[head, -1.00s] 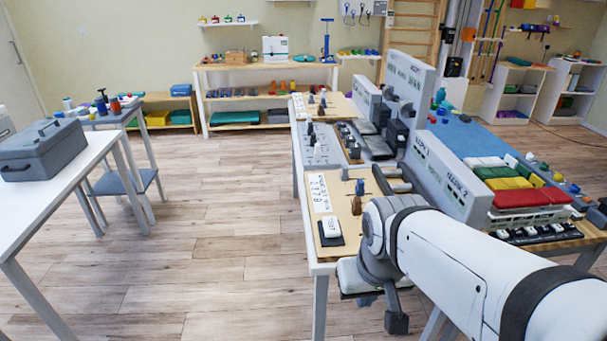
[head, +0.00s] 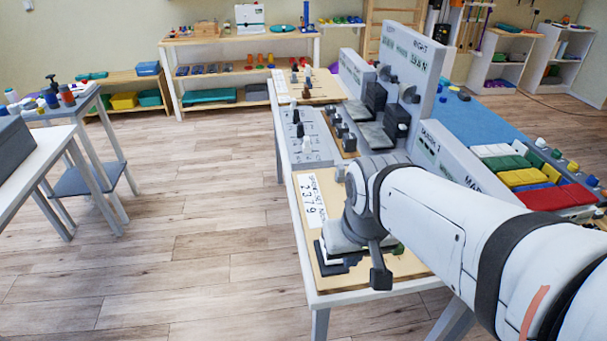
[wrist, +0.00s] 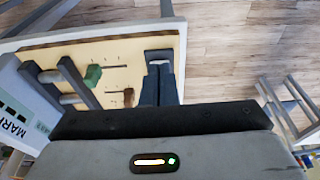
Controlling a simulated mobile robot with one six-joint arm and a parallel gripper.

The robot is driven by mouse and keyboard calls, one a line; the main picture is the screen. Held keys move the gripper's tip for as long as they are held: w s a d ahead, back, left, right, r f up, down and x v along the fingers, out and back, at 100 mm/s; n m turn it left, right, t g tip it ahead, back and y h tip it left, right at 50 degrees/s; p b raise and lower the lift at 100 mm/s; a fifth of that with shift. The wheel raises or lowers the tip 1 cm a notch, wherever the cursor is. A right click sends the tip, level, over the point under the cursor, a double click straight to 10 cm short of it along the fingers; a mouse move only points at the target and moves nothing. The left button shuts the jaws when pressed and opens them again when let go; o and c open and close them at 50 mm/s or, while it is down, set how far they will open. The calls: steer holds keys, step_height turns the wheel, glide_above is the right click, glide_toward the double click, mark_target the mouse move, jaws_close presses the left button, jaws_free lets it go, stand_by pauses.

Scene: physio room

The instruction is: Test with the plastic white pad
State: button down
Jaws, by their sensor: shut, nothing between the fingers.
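The white pad (wrist: 157,62) sits on a small dark base (wrist: 158,53) on the wooden board (wrist: 210,30). In the wrist view only a thin strip of it shows beyond my fingertips. My gripper (wrist: 160,70) is shut and empty, its dark fingers side by side over the pad. I cannot tell whether they touch it. In the head view my gripper and wrist hide most of the pad.
A green handle (wrist: 92,76) and a brown handle (wrist: 128,97) stand beside slots in the board. A number card (head: 312,203) lies farther back. Grey upright panels (head: 460,160) and colored blocks (head: 525,178) stand to the right.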

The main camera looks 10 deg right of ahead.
steer(key=w+r+g+p, duration=0.1)
steer(key=w+p, duration=0.5)
steer(key=w, duration=0.8)
steer(key=shift+d+r+g, duration=0.3)
steer(key=shift+d+g, duration=0.1)
steer(key=shift+g, duration=0.4)
steer(key=shift+w, duration=0.1)
step_height(320, 180, down, 14)
steer(key=shift+f+p, duration=0.1)
steer(key=shift+p, duration=0.6)
